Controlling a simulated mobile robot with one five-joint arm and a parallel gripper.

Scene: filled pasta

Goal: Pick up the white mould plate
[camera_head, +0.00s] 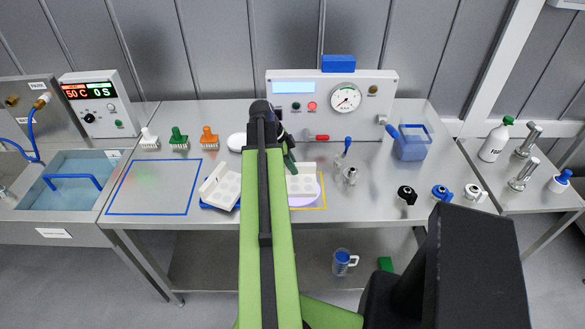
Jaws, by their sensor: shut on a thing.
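My gripper (290,163) shows as a dark shape just right of the end of my green arm, pointing down. It is shut on the white mould plate (306,185), at its upper left side. This plate has round hollows and a raised back edge. It appears over a pale lilac disc within a yellow outline; I cannot tell whether it touches the disc. My arm hides its left part. A second white plate with hollows (222,190) lies tilted on a blue base left of my arm.
A blue outlined area (154,187) lies clear at the table's left. Brushes (179,139) stand behind it. A gauge panel (331,97) stands at the back. A clear round vessel (349,176), a blue container (411,143) and several small fittings (441,193) lie to the right.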

